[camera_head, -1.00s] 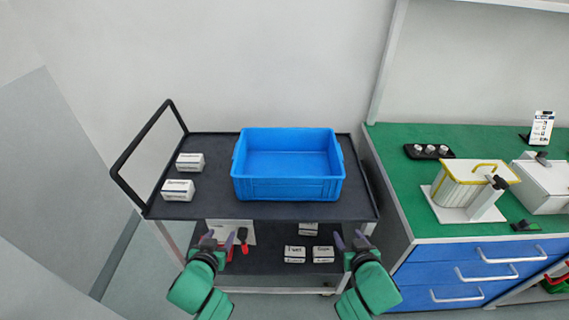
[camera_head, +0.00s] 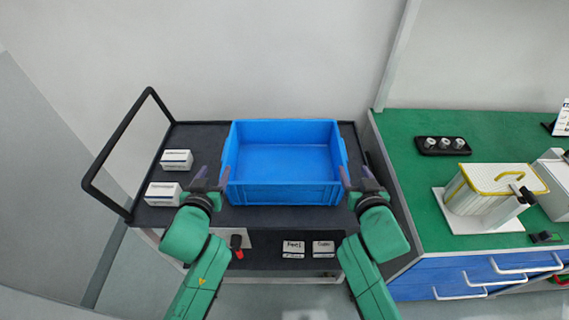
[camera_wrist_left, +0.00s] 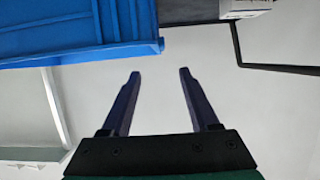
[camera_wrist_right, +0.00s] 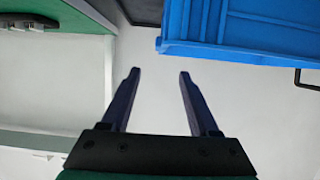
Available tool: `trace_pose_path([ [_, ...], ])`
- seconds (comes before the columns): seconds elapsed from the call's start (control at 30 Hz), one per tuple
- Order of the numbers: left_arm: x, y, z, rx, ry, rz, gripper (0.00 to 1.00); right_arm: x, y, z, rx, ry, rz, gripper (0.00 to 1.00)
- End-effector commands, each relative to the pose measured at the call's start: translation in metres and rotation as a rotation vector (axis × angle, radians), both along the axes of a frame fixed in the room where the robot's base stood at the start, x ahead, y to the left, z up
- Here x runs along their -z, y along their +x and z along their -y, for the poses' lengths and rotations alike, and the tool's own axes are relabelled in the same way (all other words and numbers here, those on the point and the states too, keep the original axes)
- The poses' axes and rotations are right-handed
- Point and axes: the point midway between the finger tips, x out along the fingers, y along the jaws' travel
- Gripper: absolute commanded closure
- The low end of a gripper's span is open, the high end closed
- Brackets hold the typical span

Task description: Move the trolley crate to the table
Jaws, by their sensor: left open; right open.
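The blue crate (camera_head: 284,193) is empty and sits on the top shelf of the dark trolley (camera_head: 215,214). My left gripper (camera_head: 212,178) is open at the crate's left front corner, and my right gripper (camera_head: 358,178) is open at its right front corner. In the left wrist view the crate (camera_wrist_left: 80,35) shows beyond the left fingertips (camera_wrist_left: 157,72). In the right wrist view the crate (camera_wrist_right: 240,30) shows beyond the right fingertips (camera_wrist_right: 158,72). Nothing is between either pair of fingers. The table with the green top (camera_head: 410,180) stands to the right of the trolley.
Two white boxes (camera_head: 177,160) (camera_head: 163,194) lie on the trolley's left side, by its black handle (camera_head: 118,135). More boxes (camera_head: 293,248) lie on the lower shelf.

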Motion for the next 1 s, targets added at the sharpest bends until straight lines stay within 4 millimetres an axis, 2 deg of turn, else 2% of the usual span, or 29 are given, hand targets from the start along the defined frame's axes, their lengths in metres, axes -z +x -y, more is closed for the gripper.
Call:
trace_pose_path([
  [0.63,0.040,0.114,0.000,-0.002,0.001,0.001,0.39,0.040,0.114,0.000,0.001,0.000,0.001,0.39],
  [0.8,0.046,0.130,0.000,-0.001,0.000,0.001,0.39,0.046,0.130,0.000,0.000,0.000,0.001,0.39],
  [1.0,0.047,0.131,0.000,0.000,-0.001,0.001,0.39,0.047,0.132,0.000,0.000,0.001,0.000,0.39],
])
